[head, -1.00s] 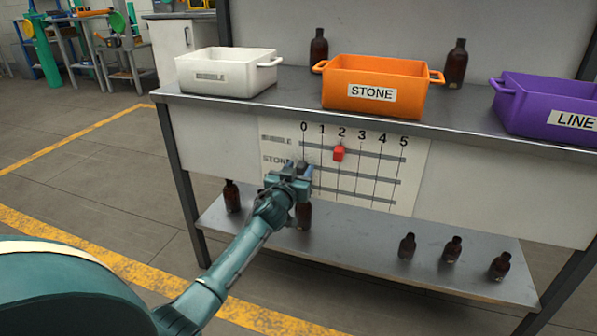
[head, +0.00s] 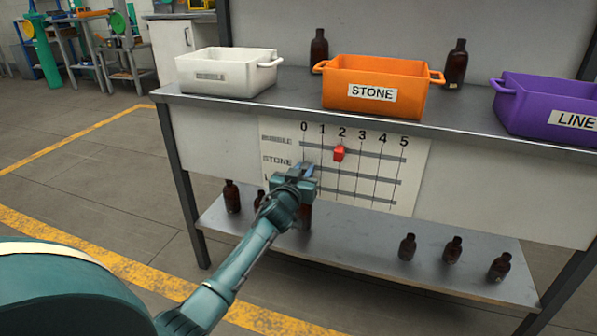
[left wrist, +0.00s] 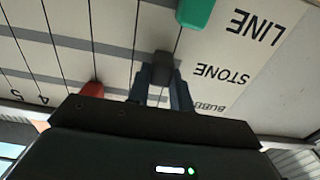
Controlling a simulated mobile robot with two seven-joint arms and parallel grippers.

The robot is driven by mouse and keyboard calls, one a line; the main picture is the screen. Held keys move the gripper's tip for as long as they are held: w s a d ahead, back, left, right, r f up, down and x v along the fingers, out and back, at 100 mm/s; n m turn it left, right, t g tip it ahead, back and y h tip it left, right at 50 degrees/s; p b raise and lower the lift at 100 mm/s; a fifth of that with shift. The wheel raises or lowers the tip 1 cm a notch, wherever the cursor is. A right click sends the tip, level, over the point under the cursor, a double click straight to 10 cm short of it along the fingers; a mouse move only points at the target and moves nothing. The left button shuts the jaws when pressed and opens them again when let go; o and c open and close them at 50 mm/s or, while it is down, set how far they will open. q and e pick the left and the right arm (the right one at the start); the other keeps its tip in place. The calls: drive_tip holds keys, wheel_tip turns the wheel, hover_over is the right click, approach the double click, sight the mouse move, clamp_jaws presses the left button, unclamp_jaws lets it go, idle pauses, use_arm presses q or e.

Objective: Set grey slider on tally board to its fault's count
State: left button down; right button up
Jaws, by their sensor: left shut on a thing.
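The tally board (head: 418,165) hangs on the bench front, with three labelled rows and columns 0 to 5. My left gripper (head: 308,172) is at the left end of the STONE row, shut on the grey slider. In the left wrist view the board appears upside down, and the grey slider (left wrist: 162,68) sits between my left fingertips (left wrist: 162,84), just off the 0 line toward 1. The red slider (head: 339,153) is at 2 on the top row. The green slider (left wrist: 195,10) is on the LINE row, hidden in the head view. My right gripper is not in view.
White (head: 225,84), orange STONE (head: 372,72) and purple LINE (head: 545,90) crates stand on the bench. Two amber bottles, left (head: 319,48) and right (head: 456,64), stand behind. Several bottles are on the lower shelf (head: 350,245). Space before the board's right side is clear.

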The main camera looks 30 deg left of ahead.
use_arm(q)
drive_tip(key=d, duration=0.3)
drive_tip(key=w+d+b, duration=0.1)
drive_tip(key=d, duration=0.1)
drive_tip(key=w+d+b, duration=0.1)
drive_tip(key=d, duration=0.2)
drive_tip(key=shift+d, duration=0.3)
drive_tip(key=c, duration=1.2)
unclamp_jaws()
drive_tip(key=shift+c, duration=0.2)
